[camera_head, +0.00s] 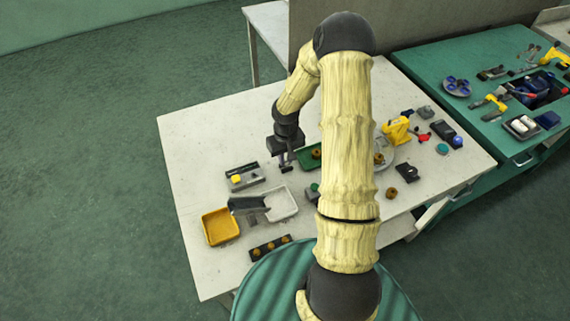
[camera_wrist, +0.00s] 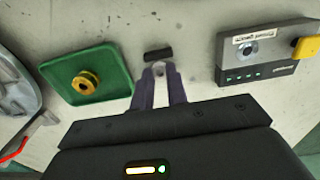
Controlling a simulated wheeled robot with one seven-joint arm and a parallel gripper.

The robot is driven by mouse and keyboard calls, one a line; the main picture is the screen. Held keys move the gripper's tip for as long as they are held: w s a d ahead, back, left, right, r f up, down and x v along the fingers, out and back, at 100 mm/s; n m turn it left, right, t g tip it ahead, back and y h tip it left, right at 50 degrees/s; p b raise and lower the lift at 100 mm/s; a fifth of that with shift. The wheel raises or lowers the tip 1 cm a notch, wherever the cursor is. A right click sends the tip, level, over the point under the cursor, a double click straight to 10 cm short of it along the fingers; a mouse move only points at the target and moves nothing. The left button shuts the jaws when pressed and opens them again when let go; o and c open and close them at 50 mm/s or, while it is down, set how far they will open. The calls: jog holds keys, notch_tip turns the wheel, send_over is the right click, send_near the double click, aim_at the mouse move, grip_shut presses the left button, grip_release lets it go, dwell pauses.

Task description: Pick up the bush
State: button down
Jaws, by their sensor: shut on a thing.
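My gripper (camera_wrist: 159,72) points down at the white table, its two dark fingers close together. In the head view my gripper (camera_head: 286,168) is just left of the green tray (camera_head: 303,165). Another brass ring (camera_head: 391,193) lies on the table to the right.
An orange tray (camera_head: 220,227), a white tray (camera_head: 283,205) and a black strip with brass parts (camera_head: 270,246) are nearer the front.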

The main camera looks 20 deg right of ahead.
aim_at(286, 161)
jog(key=shift+r, duration=0.15)
jog(key=shift+r+p, duration=1.85)
jog(key=shift+r, duration=0.3)
